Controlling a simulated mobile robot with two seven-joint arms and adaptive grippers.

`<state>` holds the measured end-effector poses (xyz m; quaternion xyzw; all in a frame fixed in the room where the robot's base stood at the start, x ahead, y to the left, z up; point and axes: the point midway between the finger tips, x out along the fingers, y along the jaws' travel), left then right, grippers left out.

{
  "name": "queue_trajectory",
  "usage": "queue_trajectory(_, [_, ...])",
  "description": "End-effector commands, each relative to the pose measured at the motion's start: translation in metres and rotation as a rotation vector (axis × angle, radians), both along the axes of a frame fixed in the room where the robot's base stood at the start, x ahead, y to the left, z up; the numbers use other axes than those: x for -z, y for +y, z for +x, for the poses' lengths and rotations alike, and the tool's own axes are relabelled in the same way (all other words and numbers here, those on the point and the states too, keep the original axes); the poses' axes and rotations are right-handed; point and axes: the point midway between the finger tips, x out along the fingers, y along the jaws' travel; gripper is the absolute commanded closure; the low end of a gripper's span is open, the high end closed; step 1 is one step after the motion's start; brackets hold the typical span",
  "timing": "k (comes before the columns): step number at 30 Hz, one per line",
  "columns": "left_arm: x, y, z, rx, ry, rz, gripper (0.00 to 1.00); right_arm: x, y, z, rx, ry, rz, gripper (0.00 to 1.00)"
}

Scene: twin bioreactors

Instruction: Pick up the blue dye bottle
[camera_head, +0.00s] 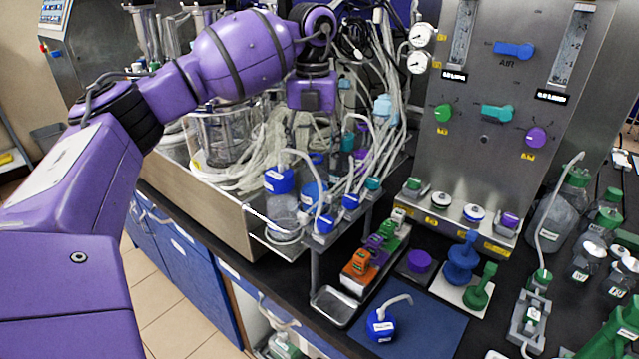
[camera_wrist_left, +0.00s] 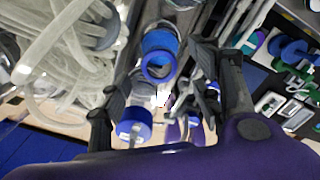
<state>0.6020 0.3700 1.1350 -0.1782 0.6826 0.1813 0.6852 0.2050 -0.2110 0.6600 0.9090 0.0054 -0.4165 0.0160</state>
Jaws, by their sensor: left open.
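A round blue bottle (camera_head: 381,325) with a white label and a pale bent spout stands on a blue mat (camera_head: 432,330) at the front edge of the bench. It looks like the dye bottle, though its label is too small to read. My left gripper (camera_wrist_left: 165,95) is open in the left wrist view, with its two dark fingers apart. Beyond and between them show a blue ring-shaped cap (camera_wrist_left: 158,66) and a blue-capped vessel (camera_wrist_left: 133,125); I cannot tell whether the fingers touch either. In the head view my left wrist hangs over the tubing, away from the blue bottle. My right gripper is out of view.
Tangled pale tubing and blue-capped vessels (camera_head: 278,180) crowd a metal shelf (camera_head: 312,262) left of the mat. Orange, purple and green pieces (camera_head: 361,263) stand in a rack behind it. Blue and green stands (camera_head: 461,262) are to the right. A gas panel (camera_head: 480,140) rises behind.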

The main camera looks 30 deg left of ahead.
Motion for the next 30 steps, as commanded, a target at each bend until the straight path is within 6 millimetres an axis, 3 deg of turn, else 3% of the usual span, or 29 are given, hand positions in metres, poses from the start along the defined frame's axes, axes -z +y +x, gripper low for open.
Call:
queue_trajectory(15, [0.067, 0.003, 0.003, 0.003, 0.000, -0.002, 0.42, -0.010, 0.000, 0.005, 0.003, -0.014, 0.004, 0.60])
queue_trajectory(24, [0.073, 0.003, 0.003, 0.004, 0.000, -0.002, 0.42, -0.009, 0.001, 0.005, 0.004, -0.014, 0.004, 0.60])
queue_trajectory(30, [0.073, 0.003, 0.003, 0.003, -0.001, -0.002, 0.68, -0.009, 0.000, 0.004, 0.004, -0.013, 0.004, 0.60])
